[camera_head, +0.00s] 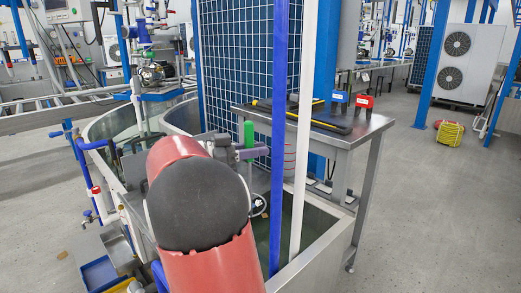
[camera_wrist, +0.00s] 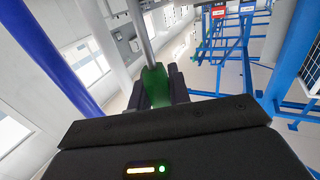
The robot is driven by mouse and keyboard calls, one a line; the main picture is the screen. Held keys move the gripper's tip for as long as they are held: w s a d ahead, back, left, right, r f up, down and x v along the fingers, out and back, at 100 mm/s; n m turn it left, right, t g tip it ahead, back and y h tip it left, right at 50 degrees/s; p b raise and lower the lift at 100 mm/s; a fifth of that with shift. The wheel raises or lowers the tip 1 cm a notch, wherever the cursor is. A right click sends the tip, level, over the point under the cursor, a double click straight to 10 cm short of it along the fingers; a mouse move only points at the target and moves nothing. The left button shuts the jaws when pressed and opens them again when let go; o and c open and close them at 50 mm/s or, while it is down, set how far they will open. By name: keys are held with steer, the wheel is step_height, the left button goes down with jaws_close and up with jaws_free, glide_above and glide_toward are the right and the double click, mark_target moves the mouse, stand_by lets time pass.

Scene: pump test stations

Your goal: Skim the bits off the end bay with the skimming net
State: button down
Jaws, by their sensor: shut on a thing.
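My gripper (camera_wrist: 158,90) is shut on a green handle, which I take to be the skimming net's (camera_wrist: 156,84). A grey metal shaft runs from the handle towards the top of the wrist view. In the head view the green grip (camera_head: 248,134) stands upright beside my gripper, above the tank. The near bay (camera_head: 325,222) of the metal tank holds dark greenish water, partly hidden by my arm and the posts. I cannot tell whether it is the end bay. The net's mesh is not clearly visible.
A blue post (camera_head: 280,130) and a white post (camera_head: 302,130) rise in front of the near bay. A metal table (camera_head: 350,138) beside it bears black and yellow items and blue and red boxes. Rounded tank bays (camera_head: 100,130) lie behind my arm. Open floor is at right.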

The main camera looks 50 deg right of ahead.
steer(key=w+a+r, duration=0.1)
steer(key=a+r, duration=0.1)
steer(key=a, duration=0.7)
steer(key=shift+a+r, duration=0.25)
steer(key=shift+a, duration=0.15)
steer(key=shift+w, duration=0.1)
stand_by(0.7)
